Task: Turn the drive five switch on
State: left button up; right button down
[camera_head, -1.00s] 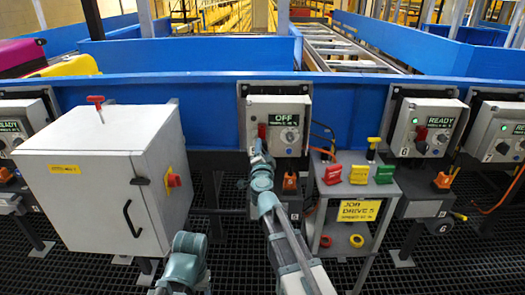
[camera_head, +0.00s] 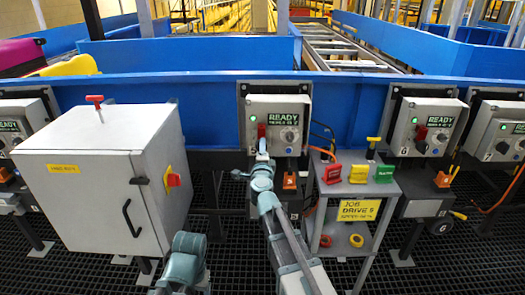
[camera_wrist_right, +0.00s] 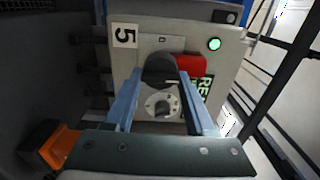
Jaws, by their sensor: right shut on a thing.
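The drive five box (camera_head: 277,104) is in the centre of the head view, its display (camera_head: 285,116) reading READY with a green lamp (camera_head: 252,118) lit. The lit lamp (camera_wrist_right: 214,44) and a 5 label (camera_wrist_right: 124,35) also show in the wrist view. The switch (camera_head: 262,131) has a red handle, which points up on the box. In the wrist view its black hub (camera_wrist_right: 159,70) lies between the fingers, with the red part (camera_wrist_right: 192,66) to the right. My right gripper (camera_head: 262,152) is shut on the switch, its grip partly hidden.
A grey cabinet (camera_head: 95,170) stands left of the box. A small stand (camera_head: 385,205) with coloured tags and a yellow JOB DRIVE 5 sign (camera_head: 358,210) stands close on the right. Another READY box (camera_head: 424,110) is further right. A dial (camera_head: 289,135) sits beside the switch.

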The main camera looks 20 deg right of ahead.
dwell(0.3)
jog(key=shift+c, duration=1.3)
grip_release()
jog(key=shift+s, duration=0.1)
